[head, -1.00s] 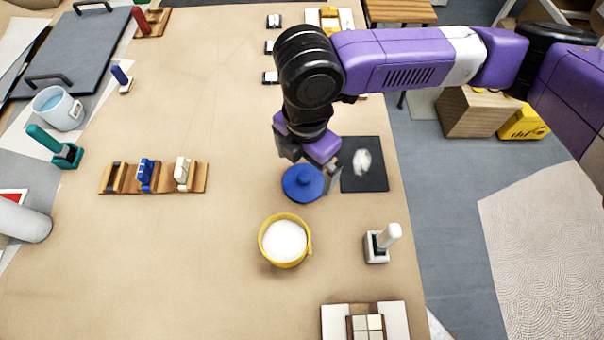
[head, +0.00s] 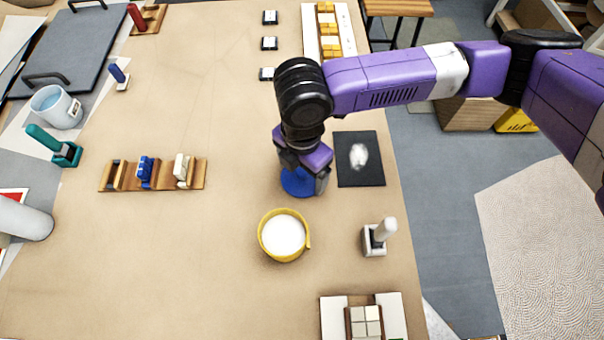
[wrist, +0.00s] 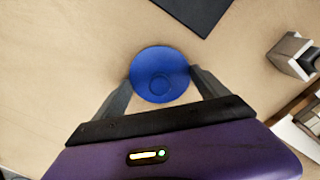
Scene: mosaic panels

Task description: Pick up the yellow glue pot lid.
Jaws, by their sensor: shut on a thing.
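A round blue lid (head: 297,184) with a knob is just behind a yellow pot (head: 309,243) in the head view. The pot is uncovered and shows white contents. No yellow lid shows. My gripper (head: 303,180) is over the blue lid and hides most of it in the head view. In the wrist view, the two fingers of my gripper (wrist: 161,80) are shut on opposite sides of the blue lid (wrist: 158,62). I cannot tell whether the lid is clear of the table.
A black pad (head: 360,175) lies right of the lid. A white-handled tool (head: 377,240) stands right of the pot. A wooden rack (head: 116,177) with blue and cream pieces is to the left. The table between rack and pot is bare.

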